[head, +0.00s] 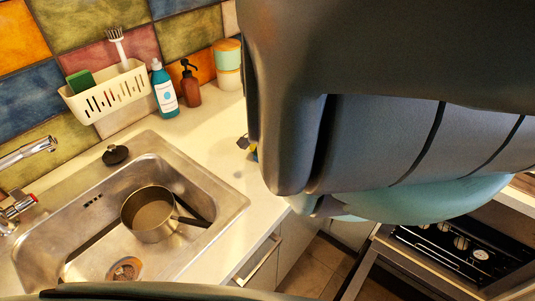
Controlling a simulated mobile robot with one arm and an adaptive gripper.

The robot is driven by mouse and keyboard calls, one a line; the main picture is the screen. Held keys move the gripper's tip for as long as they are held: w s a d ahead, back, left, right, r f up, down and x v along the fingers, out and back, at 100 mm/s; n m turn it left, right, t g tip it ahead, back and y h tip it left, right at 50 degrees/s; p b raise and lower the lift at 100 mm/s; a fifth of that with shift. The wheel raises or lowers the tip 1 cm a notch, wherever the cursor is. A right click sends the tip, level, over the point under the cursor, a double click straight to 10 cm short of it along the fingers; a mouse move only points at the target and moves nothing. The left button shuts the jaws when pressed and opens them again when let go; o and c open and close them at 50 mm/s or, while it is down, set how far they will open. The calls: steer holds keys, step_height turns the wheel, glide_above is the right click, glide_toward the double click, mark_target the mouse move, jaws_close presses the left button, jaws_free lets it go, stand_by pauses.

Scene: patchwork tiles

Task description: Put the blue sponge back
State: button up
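A cream slotted caddy (108,98) hangs on the tiled wall above the sink and holds a green sponge (80,80) and a white-handled brush (118,45). I cannot make out a blue sponge for sure. A small patch of blue and yellow (254,152) shows at the left edge of my arm, above the counter, too small to identify. A small dark piece beside it may be a tip of my gripper (243,142). My arm hides the rest, so I cannot tell whether the gripper is open or shut, or what it holds.
A steel sink (215,187) holds a saucepan (152,214). A black stopper (115,155) lies at its back rim. A blue bottle (163,90), a brown pump bottle (190,85) and a mint canister (228,65) stand along the wall. The counter (215,130) before them is clear.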

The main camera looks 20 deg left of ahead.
steer(key=o, duration=1)
